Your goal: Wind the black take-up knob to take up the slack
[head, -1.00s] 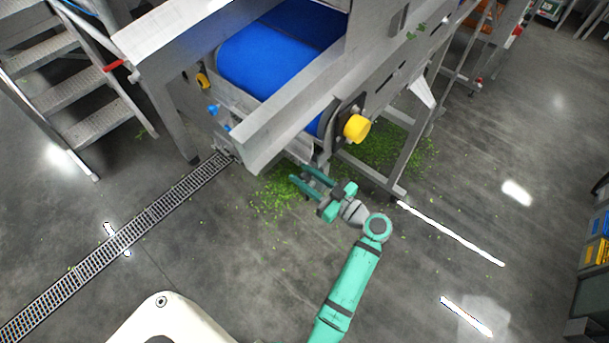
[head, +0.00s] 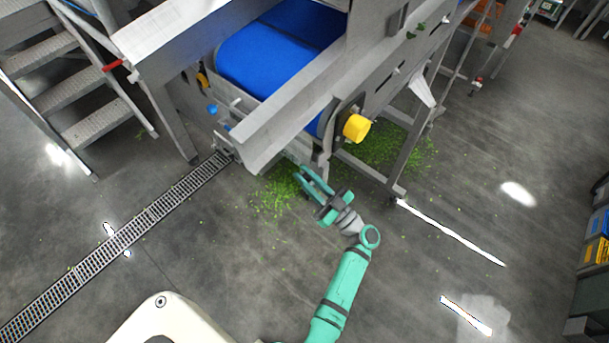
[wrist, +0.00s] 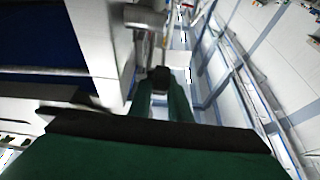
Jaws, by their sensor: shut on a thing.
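The black take-up knob (wrist: 160,76) shows in the wrist view as a small dark shape between the tips of my green fingers. My gripper (wrist: 161,90) is shut on it, one finger on each side. In the head view my gripper (head: 305,178) reaches under the near lower edge of the conveyor frame. There the knob cannot be made out, hidden by the fingers and the frame. The blue conveyor belt (head: 268,55) runs above and behind, inside the grey metal frame (head: 285,120).
A yellow round cap (head: 357,128) sticks out of the frame just above and right of my gripper. Frame legs (head: 398,165) stand to the right. Green leaf scraps (head: 275,195) lie on the floor. A drain grate (head: 120,245) and metal steps (head: 95,130) are at left.

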